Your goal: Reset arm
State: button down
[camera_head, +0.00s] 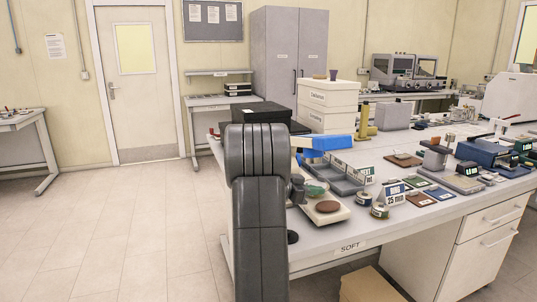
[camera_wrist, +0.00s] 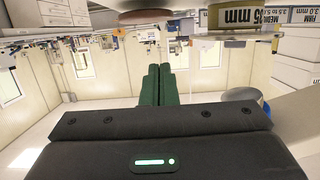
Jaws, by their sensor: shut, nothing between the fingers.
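My gripper (camera_wrist: 157,68) shows in the wrist view as two dark green fingers pressed together, with nothing between them. The wrist picture is upside down, with the ceiling and walls low in the frame and table items along the top. In the head view my dark grey arm stands upright in front of the workbench (camera_head: 330,262) and hides part of it.
A cardboard box (camera_head: 368,286) stands below. The floor at left is clear.

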jog(key=shift+s+d+r+p, duration=0.1)
jog(key=shift+d+r+p, duration=0.35)
jog(key=shift+p, duration=4.2)
jog(key=s+a+r+b, duration=0.2)
jog(key=s+a+b, duration=0.1)
jog(key=s+a, duration=0.3)
jog(key=shift+a+g+y, duration=0.3)
jog(key=shift+a, duration=0.3)
jog(key=shift+n, duration=0.3)
